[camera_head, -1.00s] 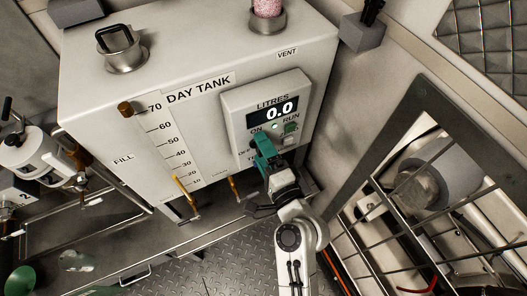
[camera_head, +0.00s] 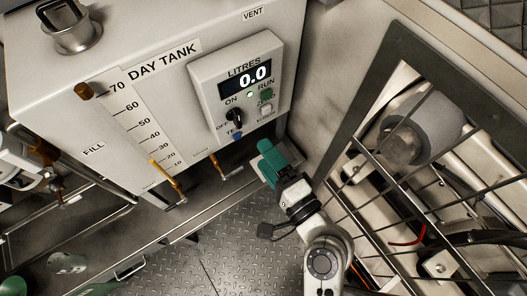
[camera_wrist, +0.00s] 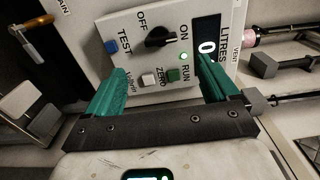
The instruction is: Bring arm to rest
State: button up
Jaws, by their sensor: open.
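My gripper (camera_head: 270,158) has green fingers and hangs in front of the tank, below and to the right of the control panel (camera_head: 237,85). In the wrist view the two fingers of my gripper (camera_wrist: 160,85) stand apart with nothing between them. The panel (camera_wrist: 130,30) shows beyond them, with a black rotary knob (camera_wrist: 160,37) and a lit green lamp. The gripper does not touch the panel in the head view. The display (camera_head: 250,78) reads 0.0 litres.
The white day tank (camera_head: 165,25) fills the upper left. Orange-handled valves (camera_head: 168,180) hang at its lower edge. A dark barred frame (camera_head: 350,120) stands close to the right of my arm, with a grey cylinder (camera_head: 420,130) behind its bars. Tread-plate floor (camera_head: 225,240) is open below.

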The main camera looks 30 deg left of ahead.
dwell(0.5)
jog(key=s+d+f+n+g+h, duration=0.1)
jog(key=d+f+n+h, duration=0.2)
jog(key=d, duration=0.5)
jog(key=d+f+h, duration=0.4)
jog(key=d+f, duration=0.1)
jog(key=d, duration=0.2)
jog(key=s+d+f+n+g+h, duration=0.1)
jog(key=d+f+n+h, duration=0.2)
jog(key=d, duration=0.5)
jog(key=s+d+f+m+g+h, duration=0.1)
jog(key=s+d+g+h, duration=0.1)
jog(key=s+d, duration=0.4)
jog(key=s+d+f+g+h, duration=0.1)
jog(key=s+d+h, duration=0.3)
jog(key=d, duration=0.8)
jog(key=shift+s+m+g+h, duration=0.4)
jog(key=shift+s+g, duration=0.1)
jog(key=shift+s, duration=0.35)
